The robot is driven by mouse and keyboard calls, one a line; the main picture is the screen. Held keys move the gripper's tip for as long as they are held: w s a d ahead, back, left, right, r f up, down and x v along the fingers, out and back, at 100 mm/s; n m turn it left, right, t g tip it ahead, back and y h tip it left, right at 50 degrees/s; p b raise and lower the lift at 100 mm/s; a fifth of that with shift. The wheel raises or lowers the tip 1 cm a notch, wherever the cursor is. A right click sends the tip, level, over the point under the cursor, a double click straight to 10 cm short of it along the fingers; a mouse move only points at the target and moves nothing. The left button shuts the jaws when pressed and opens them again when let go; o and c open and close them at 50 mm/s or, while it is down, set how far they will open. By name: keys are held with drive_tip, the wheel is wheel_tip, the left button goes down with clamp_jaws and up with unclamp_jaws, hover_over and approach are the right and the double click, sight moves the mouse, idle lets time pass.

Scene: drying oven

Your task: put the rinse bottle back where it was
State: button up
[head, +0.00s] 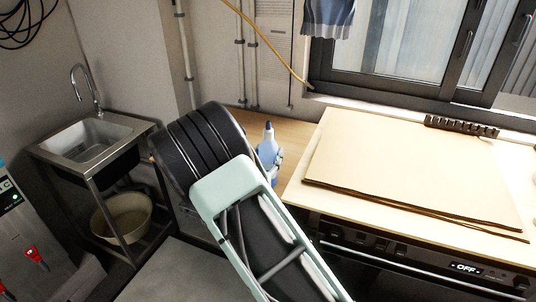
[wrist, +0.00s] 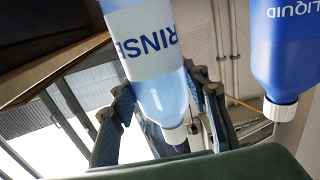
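The rinse bottle (wrist: 155,70) is pale blue with a white label reading "RINSE" and a white cap; the wrist view shows it upside down. My gripper (wrist: 158,85) has one finger on each side of it, close against its sides, and looks shut on it. In the head view a pale blue bottle with a dark blue top (head: 267,146) stands upright at the wooden counter, beside my gripper (head: 275,165), which is mostly hidden behind my arm. I cannot tell whether its base touches the counter.
A dark blue bottle (wrist: 288,50) with "LIQUID" on it and a white cap is close at the right in the wrist view. A board (head: 415,165) lies on the worktop over the oven (head: 420,262). A sink (head: 95,138) stands left.

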drive_tip(key=shift+o, duration=1.4)
drive_tip(key=shift+r, duration=0.1)
drive_tip(key=shift+r+p, duration=0.25)
drive_tip(key=shift+p, duration=0.1)
drive_tip(key=b+v, duration=0.1)
drive_tip(key=v, duration=1.1)
drive_tip(key=shift+f, duration=0.1)
